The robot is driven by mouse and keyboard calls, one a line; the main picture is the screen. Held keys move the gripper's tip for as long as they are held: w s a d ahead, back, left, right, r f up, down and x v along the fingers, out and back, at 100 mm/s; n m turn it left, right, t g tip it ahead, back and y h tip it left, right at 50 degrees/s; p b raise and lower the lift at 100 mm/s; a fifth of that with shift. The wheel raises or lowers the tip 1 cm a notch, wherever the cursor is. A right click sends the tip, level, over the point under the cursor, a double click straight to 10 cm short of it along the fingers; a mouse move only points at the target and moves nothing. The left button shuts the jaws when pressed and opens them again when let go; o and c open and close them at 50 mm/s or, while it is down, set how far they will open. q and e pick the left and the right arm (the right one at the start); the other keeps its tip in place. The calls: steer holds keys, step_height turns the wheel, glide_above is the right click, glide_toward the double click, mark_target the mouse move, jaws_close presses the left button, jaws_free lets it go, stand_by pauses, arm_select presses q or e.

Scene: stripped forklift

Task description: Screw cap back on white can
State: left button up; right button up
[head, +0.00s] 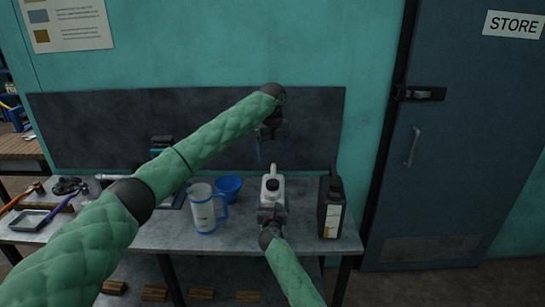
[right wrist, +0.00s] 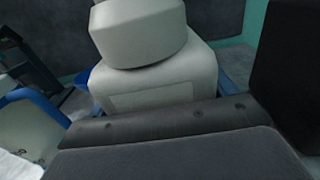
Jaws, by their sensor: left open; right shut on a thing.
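I cannot tell whether that spot is a cap or the open mouth. My right gripper (head: 272,204) is shut on the can from the front. In the right wrist view the can (right wrist: 150,78) fills the middle, with blue fingers on both sides. My left gripper (head: 272,148) is open and empty, pointing down above the can, apart from it. No loose cap is visible.
A black bottle (head: 331,208) stands close to the right of the can. A white-and-blue jug (head: 203,208) and a blue cup (head: 229,187) stand to the left. A tray (head: 32,220) and tools lie at far left. The bench (head: 180,238) is bare in front.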

steer(key=o, duration=1.8)
steer(key=shift+c, duration=0.2)
steer(key=s+b, duration=0.2)
steer(key=s, duration=0.5)
steer(key=shift+s+a, duration=0.15)
steer(key=shift+s, duration=0.2)
steer(key=shift+f, duration=0.1)
